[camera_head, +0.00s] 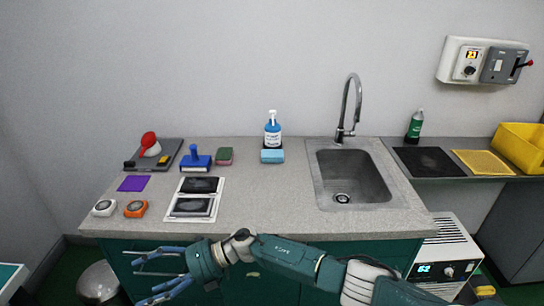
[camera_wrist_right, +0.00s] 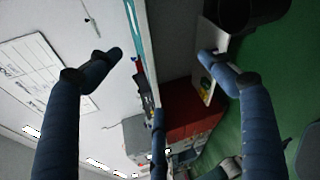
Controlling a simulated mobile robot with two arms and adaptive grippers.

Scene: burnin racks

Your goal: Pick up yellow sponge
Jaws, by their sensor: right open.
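I cannot make out a plainly yellow sponge in either view. On the counter in the head view lie a light blue sponge (camera_head: 272,156), in front of the soap bottle, and a green and reddish sponge (camera_head: 224,156) to its left. My right gripper (camera_head: 150,276) is at the lower left, below the counter's front edge. Its fingers point left, spread open and empty. In the right wrist view its blue fingers (camera_wrist_right: 158,62) are apart with nothing between them. My left gripper is not in view.
The counter (camera_head: 265,205) holds a sink (camera_head: 348,175), a blue soap bottle (camera_head: 272,132), a blue brush (camera_head: 195,158), a white-framed double panel (camera_head: 194,200) and two small dials. A yellow bin (camera_head: 520,147) and yellow mat (camera_head: 482,162) are at right. The counter's middle is clear.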

